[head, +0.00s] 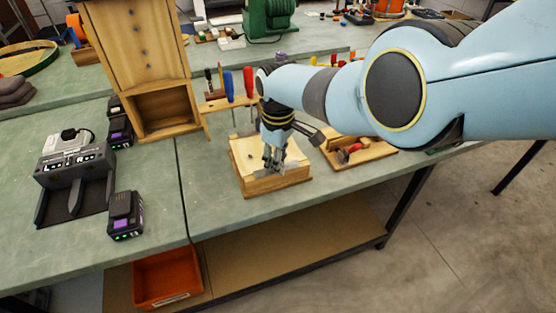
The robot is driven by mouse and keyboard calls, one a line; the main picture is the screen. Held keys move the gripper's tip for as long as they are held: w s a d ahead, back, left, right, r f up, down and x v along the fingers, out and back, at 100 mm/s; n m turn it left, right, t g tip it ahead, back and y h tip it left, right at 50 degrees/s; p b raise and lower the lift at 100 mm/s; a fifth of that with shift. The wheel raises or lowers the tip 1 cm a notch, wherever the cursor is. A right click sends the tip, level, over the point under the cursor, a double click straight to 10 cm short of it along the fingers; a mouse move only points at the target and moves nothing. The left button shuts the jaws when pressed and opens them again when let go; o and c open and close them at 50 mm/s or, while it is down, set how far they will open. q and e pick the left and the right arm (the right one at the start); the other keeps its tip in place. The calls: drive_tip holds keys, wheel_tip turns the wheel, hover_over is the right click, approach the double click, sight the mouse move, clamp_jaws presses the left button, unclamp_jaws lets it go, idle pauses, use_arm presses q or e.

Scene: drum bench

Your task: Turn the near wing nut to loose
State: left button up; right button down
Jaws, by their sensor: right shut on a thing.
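A light wooden block fixture (285,183) stands near the front edge of the green bench, with metal plates on its top. My right gripper (272,166) points down onto the top of this fixture. Its fingers are close together, shut on a small part at the fixture's top, which they hide. The near wing nut is not seen clearly; it is covered by the fingers or too small to make out. My left gripper is not in the picture.
A wooden tray (375,156) with small tools lies right of the fixture. Screwdrivers (229,86) stand in a rack behind. A dark charger (75,180) and a battery (125,215) are at the left. An orange bin (168,280) sits on the lower shelf.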

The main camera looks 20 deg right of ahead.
drive_tip(key=n, duration=1.3)
drive_tip(key=shift+n, duration=0.3)
idle(0.4)
drive_tip(key=c, duration=1.3)
unclamp_jaws()
drive_tip(key=shift+c, duration=0.2)
drive_tip(key=shift+r, duration=0.1)
wheel_tip(320, 180, up, 12)
